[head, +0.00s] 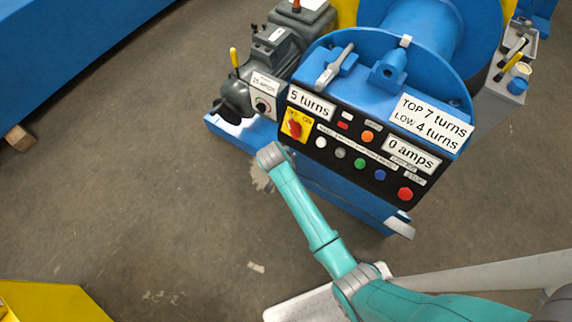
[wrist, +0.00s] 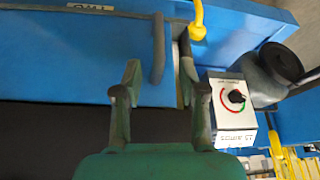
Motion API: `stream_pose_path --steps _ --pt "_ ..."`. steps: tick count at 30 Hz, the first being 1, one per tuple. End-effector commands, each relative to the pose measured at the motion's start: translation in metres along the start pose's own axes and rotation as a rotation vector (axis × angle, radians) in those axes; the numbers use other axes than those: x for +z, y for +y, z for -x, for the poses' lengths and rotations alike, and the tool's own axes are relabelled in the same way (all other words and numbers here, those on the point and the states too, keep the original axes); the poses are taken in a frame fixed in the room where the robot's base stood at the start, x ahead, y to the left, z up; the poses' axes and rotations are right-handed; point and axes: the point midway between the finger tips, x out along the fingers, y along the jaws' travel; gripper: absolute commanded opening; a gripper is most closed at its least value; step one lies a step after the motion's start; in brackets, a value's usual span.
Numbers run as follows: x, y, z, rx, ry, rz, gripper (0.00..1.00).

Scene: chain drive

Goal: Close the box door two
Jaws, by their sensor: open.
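In the wrist view a blue panel (wrist: 60,62) fills the upper left. A small label on its top edge appears upside down and seems to read TWO, so this may be box door two. A dark bar-like handle (wrist: 158,48) stands on the panel's right part. My gripper (wrist: 158,85) is open and empty, its two fingers spread in front of the blue panel and below the handle. I cannot tell whether the fingertips touch it, or how far the door is open. The head view does not show the gripper or label clearly.
A dial box (wrist: 232,110) stands close to the right finger. A yellow lever (wrist: 197,22) is above it. In the head view a control panel (head: 330,165) with several buttons sits on the blue machine (head: 425,85). Bare floor (head: 130,170) lies to the left.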

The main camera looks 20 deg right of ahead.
Motion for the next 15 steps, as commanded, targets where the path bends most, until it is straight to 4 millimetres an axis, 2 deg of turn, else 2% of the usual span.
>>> stream_pose_path --steps 6,15 --pt "0.000 0.000 -0.040 0.002 -0.002 -0.002 0.41" --pt "0.000 0.000 -0.071 0.000 -0.001 -0.003 0.41"
